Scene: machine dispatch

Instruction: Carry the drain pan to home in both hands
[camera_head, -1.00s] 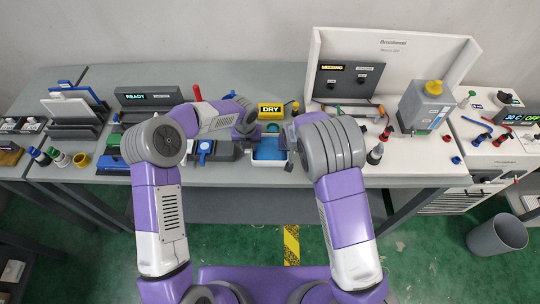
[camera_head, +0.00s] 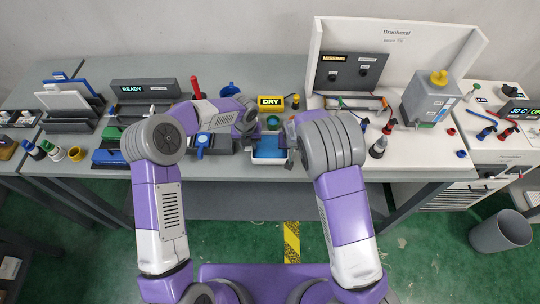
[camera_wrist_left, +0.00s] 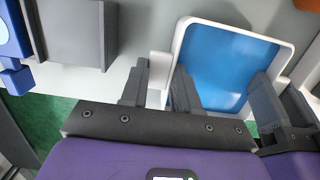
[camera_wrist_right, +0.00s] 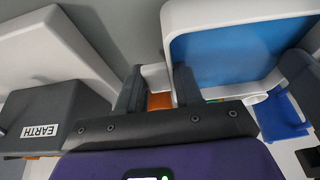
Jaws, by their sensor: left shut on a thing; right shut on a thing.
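The drain pan is a white-rimmed tray with a blue inside (camera_head: 268,153), in the middle of the head view near the bench's front edge. It looks level; I cannot tell whether it touches the bench. My left gripper (camera_head: 250,142) is shut on the tab at its left end, seen between the fingers in the left wrist view (camera_wrist_left: 159,72). My right gripper (camera_head: 291,145) is shut on the right-end tab, seen in the right wrist view (camera_wrist_right: 155,76). The blue inside also shows in both wrist views (camera_wrist_left: 222,65) (camera_wrist_right: 228,52).
A yellow DRY display (camera_head: 270,102) stands behind the pan. A dark block with a blue valve (camera_head: 203,143) is left of it. A white Brunhessi station (camera_head: 395,45) with dark-tipped tools is right. Green floor with a striped strip (camera_head: 291,243) lies in front.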

